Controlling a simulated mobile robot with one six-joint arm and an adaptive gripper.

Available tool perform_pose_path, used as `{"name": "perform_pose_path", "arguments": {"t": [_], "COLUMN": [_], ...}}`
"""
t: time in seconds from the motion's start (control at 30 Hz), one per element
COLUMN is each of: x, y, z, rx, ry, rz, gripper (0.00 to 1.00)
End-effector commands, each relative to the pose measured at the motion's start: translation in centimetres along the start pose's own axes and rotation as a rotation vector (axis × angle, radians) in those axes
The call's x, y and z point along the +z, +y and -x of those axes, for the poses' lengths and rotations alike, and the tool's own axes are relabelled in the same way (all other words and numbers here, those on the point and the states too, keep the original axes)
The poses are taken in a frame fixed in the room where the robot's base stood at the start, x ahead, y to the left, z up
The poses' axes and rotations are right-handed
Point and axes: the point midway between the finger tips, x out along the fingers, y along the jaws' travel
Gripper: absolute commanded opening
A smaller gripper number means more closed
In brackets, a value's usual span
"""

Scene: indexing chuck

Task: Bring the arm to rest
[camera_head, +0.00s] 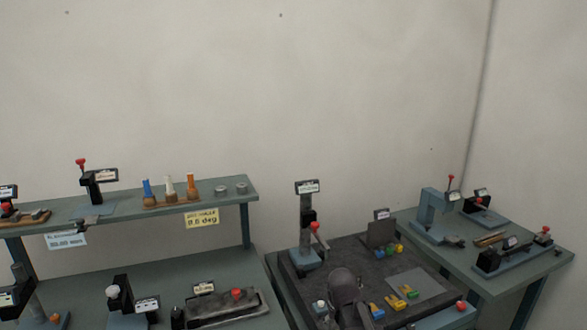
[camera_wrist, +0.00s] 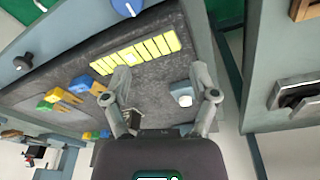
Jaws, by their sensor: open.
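My gripper (camera_wrist: 162,88) shows in the wrist view with its two grey fingers spread apart and nothing between them. It hangs over a dark grey bench top (camera_wrist: 150,75); its height above it is hard to tell. A yellow segmented strip (camera_wrist: 135,53) lies beyond the fingertips. A grey-blue block with a white button (camera_wrist: 182,95) shows close to the left of the right finger. In the head view a dark rounded shape, which looks like part of my arm, covers part of the middle bench's dark top (camera_head: 345,245); my fingers cannot be made out there.
Yellow and blue pieces (camera_wrist: 62,94) lie left of the fingers. A post with a red knob (camera_head: 307,225) stands on the middle bench. A right bench (camera_head: 490,270) carries several fixtures. A shelf (camera_head: 130,212) at the left holds coloured tools. The wall above is clear.

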Motion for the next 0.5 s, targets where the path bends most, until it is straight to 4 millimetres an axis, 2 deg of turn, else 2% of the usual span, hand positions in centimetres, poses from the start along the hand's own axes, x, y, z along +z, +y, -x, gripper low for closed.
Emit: {"name": "perform_pose_path", "arguments": {"t": [0.03, 0.1, 0.2, 0.33, 0.5], "x": [3.1, 5.8, 8.5, 10.4, 10.8], "y": [1.2, 2.4, 3.6, 4.3, 4.5], "z": [-1.4, -2.0, -2.6, -2.8, -2.7], "rx": [-0.002, -0.007, -0.016, -0.023, -0.026], "ry": [-0.029, -0.069, -0.112, -0.144, -0.155], "rz": [-0.002, 0.003, 0.009, 0.015, 0.018], "gripper": [0.76, 0.76, 0.76, 0.76, 0.76]}}
